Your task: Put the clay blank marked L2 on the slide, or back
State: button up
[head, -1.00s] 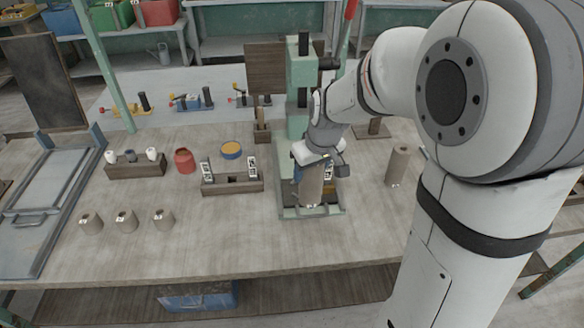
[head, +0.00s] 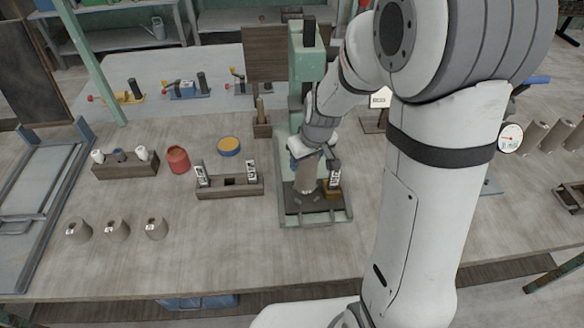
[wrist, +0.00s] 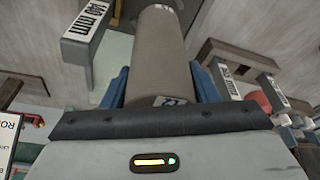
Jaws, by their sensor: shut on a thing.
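My gripper (head: 308,160) is shut on a grey-brown clay cylinder (head: 306,178), in front of the green column of a machine. In the wrist view the cylinder (wrist: 155,55) lies between the blue jaws. A small label near its lower end is partly hidden, so I cannot read it surely as L2. Below stands the machine's green-framed base (head: 318,221) with a dark plate, perhaps the slide. I cannot tell whether the cylinder touches it. A block marked in mm (head: 334,172) stands right beside the cylinder and shows in the wrist view (wrist: 88,28).
Several short clay blanks (head: 116,231) stand at the left front. A dark rack (head: 229,191) with two marked blocks, a red pot (head: 178,160) and a blue-yellow tub (head: 228,146) stand left of the machine. More blanks (head: 538,134) stand far right. The front middle table is clear.

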jog(key=shift+d+f, duration=0.1)
jog(key=shift+f, duration=1.65)
jog(key=shift+f, duration=0.2)
jog(key=o, duration=1.5)
jog(key=shift+r, duration=0.15)
